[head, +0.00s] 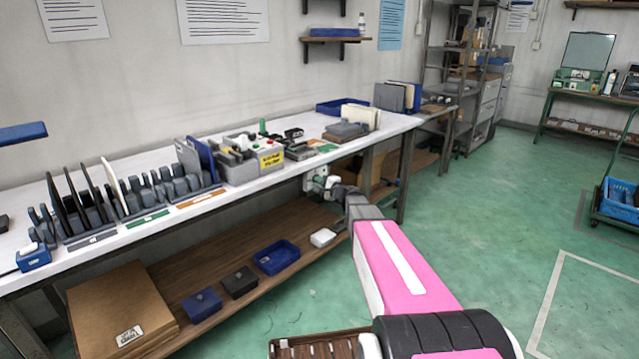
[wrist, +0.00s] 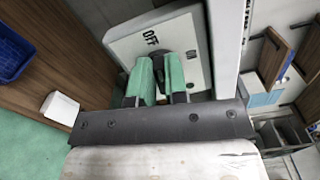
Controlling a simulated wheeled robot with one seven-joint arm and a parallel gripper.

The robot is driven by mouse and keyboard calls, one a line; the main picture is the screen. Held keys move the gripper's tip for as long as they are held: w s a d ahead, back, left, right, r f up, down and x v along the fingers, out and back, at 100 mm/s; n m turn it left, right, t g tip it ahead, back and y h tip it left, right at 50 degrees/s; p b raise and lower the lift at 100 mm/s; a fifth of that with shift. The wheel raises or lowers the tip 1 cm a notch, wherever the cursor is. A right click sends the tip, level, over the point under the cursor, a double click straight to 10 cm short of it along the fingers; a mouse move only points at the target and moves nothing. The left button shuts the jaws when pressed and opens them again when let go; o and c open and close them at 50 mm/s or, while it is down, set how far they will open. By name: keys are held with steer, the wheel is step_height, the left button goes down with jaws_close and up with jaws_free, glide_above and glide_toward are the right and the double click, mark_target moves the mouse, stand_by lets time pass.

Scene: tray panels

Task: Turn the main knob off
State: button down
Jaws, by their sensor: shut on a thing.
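The white switch panel (wrist: 125,46) is at the top of the wrist view, with "OFF" printed on it and another mark to the right that I cannot read for sure. My gripper (wrist: 160,72) is right at the panel, its green-padded fingers shut on the main knob. The knob is mostly hidden between the fingers, so I cannot tell its pointing direction. In the head view the panel (head: 312,174) is a small pale box under the workbench's front edge, partly covered by my gripper.
The white workbench (head: 105,240) carries racks of panels (head: 100,200) and a grey box with a yellow label (head: 262,165).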

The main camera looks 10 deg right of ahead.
steer(key=shift+f+n, duration=0.2)
steer(key=shift+n, duration=0.9)
steer(key=c, duration=1.1)
jaws_free()
steer(key=shift+c, duration=0.2)
steer(key=v, duration=1)
steer(key=shift+s+d, duration=0.2)
steer(key=shift+s, duration=0.15)
